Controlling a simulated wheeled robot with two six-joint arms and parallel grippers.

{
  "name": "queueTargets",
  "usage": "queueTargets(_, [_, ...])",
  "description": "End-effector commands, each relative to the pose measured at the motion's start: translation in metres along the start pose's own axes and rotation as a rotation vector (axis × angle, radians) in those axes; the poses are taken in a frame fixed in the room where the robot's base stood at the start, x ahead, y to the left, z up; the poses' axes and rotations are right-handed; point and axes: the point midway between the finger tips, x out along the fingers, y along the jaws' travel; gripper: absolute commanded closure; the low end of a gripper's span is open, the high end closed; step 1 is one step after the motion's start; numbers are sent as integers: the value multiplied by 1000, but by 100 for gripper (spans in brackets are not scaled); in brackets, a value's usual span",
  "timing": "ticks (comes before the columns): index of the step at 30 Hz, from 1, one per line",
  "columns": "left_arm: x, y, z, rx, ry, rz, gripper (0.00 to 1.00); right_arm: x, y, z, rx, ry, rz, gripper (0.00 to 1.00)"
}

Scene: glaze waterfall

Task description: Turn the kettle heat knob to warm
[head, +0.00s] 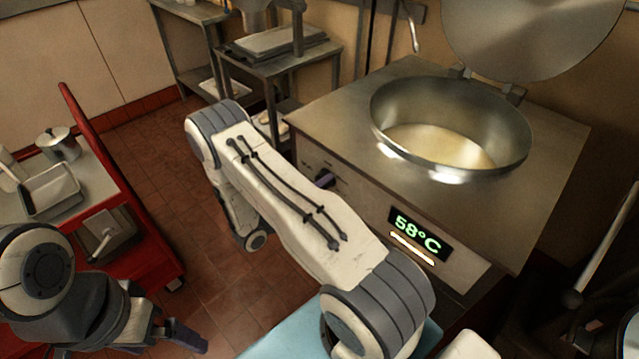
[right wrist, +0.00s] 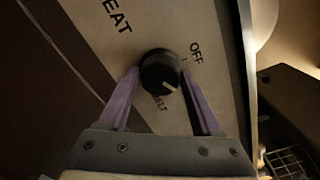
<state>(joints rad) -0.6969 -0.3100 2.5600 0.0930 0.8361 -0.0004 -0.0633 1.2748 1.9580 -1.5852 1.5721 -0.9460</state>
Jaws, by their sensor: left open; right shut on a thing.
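The kettle (head: 388,118) is set in a steel cabinet, its round lid (head: 530,35) raised and pale liquid inside. The black heat knob (right wrist: 158,72) is on the cabinet front panel. My right gripper (right wrist: 160,88) has its purple fingers on both sides of the knob and is shut on it. My left gripper (head: 182,338) is open and empty at lower left.
A display (head: 418,234) on the cabinet front reads 58°C, with a lit bar under it. A red cart (head: 150,245) with a pot (head: 58,145) and trays stands at left. Steel tables (head: 280,60) stand at the back. Tiled floor lies free between cart and cabinet.

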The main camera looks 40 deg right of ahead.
Motion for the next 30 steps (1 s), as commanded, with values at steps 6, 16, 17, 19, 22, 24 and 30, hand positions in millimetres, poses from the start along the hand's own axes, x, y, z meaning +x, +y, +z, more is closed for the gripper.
queueTargets(6, [0,0,0,0,0,0,0,0,0,1,-10,-3,1,90])
queueTargets(16, [0,0,0,0,0,0,0,0,0,1,-9,-3,1,9])
queueTargets(17, [0,0,0,0,0,0,0,0,0,1,-9,-2,1,9])
queueTargets(19, [0,0,0,0,0,0,0,0,0,1,-9,-2,1,9])
queueTargets(22, [0,0,0,0,0,0,0,0,0,1,-10,-1,1,9])
queueTargets(24, [0,0,0,0,0,0,0,0,0,0,-10,-1,1,9])
queueTargets(30, [3,0,0,0,0,0,0,-14,2,1,-9,-4,3,9])
